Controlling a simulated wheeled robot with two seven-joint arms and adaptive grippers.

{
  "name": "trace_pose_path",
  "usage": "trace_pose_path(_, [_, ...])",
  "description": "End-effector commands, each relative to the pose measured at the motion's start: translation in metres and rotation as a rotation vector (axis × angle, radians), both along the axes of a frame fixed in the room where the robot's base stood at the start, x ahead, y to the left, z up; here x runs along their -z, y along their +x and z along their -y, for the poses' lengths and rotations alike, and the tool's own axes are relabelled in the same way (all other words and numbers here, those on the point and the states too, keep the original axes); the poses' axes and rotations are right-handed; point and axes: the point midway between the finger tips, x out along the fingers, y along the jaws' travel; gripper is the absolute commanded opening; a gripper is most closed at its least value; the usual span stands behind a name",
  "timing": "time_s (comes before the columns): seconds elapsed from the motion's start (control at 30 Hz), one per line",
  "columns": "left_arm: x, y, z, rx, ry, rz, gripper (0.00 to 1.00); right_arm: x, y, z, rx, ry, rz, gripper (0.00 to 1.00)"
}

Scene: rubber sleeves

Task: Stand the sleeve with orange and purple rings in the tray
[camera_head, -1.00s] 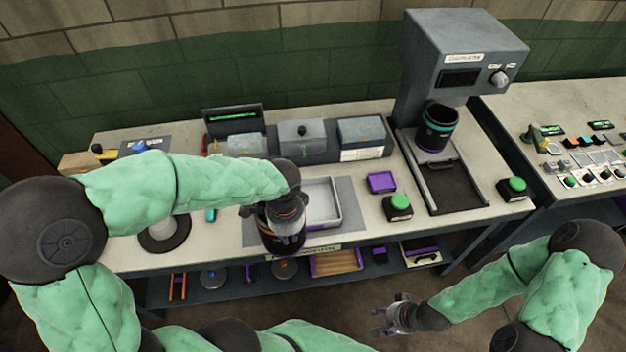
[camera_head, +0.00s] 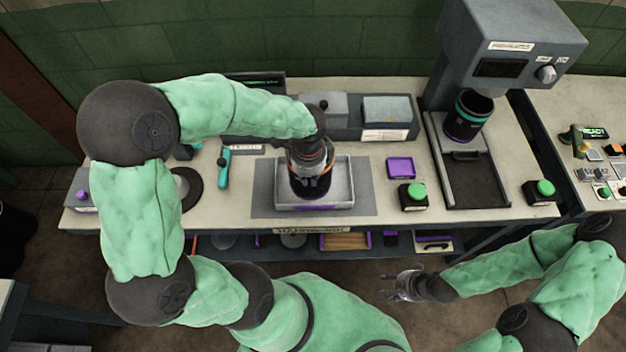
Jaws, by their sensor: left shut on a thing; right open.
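The tray (camera_head: 345,168) is a light grey shallow box on a dark grey mat at the front middle of the bench. My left gripper (camera_head: 309,172) points down over the tray, shut on a dark sleeve (camera_head: 311,187). Orange shows near the sleeve's top and purple near its bottom; the gripper hides much of it. The sleeve looks upright inside the tray's outline; I cannot tell whether it touches the tray floor. My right gripper (camera_head: 392,286) is open and empty, in front of the bench, low at the right.
A grey press (camera_head: 505,65) at the right holds another dark sleeve with teal and purple rings (camera_head: 468,117). A purple dish (camera_head: 401,168) and a green button (camera_head: 412,192) stand right of the tray. A teal-handled tool (camera_head: 223,168) and a black disc (camera_head: 186,189) lie to its left.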

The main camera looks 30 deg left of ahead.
Motion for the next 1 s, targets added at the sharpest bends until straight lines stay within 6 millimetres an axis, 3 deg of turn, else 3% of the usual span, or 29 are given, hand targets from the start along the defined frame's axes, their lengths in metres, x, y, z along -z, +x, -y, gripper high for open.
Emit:
trace_pose_path(0.1, [0.020, 0.015, -0.004, -0.001, 0.000, -0.001, 0.00, 0.005, 0.000, 0.000, 0.000, 0.000, 0.000, 0.52])
trace_pose_path(0.23, [0.032, 0.025, -0.007, -0.001, -0.001, 0.000, 0.00, 0.007, 0.000, 0.000, 0.000, 0.000, 0.000, 0.52])
trace_pose_path(0.47, [0.040, 0.032, -0.009, 0.000, 0.000, 0.002, 0.00, 0.008, 0.000, 0.000, 0.000, 0.000, 0.000, 0.52])
trace_pose_path(0.73, [0.072, 0.036, -0.010, -0.001, 0.000, -0.001, 0.00, 0.015, 0.000, 0.000, 0.000, 0.000, 0.000, 0.52])
trace_pose_path(1.0, [0.076, 0.037, -0.010, -0.001, 0.000, 0.003, 0.00, 0.015, 0.000, 0.000, 0.000, 0.000, 0.000, 0.52])
